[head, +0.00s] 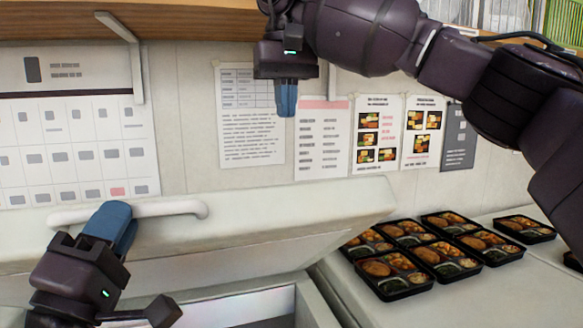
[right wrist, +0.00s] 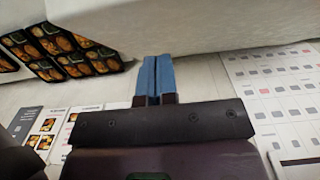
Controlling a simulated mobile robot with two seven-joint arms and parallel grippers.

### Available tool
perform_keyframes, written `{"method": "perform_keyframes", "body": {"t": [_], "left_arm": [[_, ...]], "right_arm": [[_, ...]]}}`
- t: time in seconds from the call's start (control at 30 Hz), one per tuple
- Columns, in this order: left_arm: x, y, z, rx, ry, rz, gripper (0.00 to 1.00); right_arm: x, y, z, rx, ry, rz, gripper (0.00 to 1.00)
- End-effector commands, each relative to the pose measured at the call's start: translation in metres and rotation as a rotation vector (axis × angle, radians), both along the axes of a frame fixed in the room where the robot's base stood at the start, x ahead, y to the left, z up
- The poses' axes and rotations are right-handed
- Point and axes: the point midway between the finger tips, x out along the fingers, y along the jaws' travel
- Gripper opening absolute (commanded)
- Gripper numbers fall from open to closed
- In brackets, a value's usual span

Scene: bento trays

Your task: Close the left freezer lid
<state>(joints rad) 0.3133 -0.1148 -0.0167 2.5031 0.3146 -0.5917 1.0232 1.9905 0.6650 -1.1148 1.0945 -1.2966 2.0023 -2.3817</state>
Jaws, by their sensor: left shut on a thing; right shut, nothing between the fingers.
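The left freezer lid (head: 270,225) is white and stands partly raised in the head view, tilted up with the freezer opening (head: 265,308) showing below it. A white bar handle (head: 170,208) runs along the lid's upper left. My left gripper (head: 112,222), with blue fingers, is shut on this handle near its left part; the fingers hide some of the bar. My right gripper (head: 287,98) is shut and empty, held high in front of the wall, above the lid. Its closed blue fingers also show in the right wrist view (right wrist: 155,78).
Several black bento trays (head: 405,277) with food stand on the closed white lid (head: 350,295) at the right. A wooden shelf (head: 190,22) with metal brackets crosses the top. Paper notices (head: 250,135) cover the wall behind.

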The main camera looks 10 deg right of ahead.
Motion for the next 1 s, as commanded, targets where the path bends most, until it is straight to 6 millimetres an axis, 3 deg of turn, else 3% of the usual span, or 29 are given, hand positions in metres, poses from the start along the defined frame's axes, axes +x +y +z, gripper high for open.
{"method": "perform_keyframes", "body": {"t": [0.4,0.7,1.0], "left_arm": [[0.003,-0.005,-0.004,0.002,0.013,-0.014,0.0],[0.003,-0.005,-0.003,0.002,0.013,-0.014,0.0],[0.003,-0.005,-0.003,0.002,0.012,-0.014,0.0]], "right_arm": [[-0.002,-0.001,-0.076,0.0,0.002,0.0,0.0],[-0.023,-0.006,-0.096,0.0,0.001,-0.001,0.0],[-0.028,-0.007,-0.102,0.0,0.002,-0.003,0.0]]}}
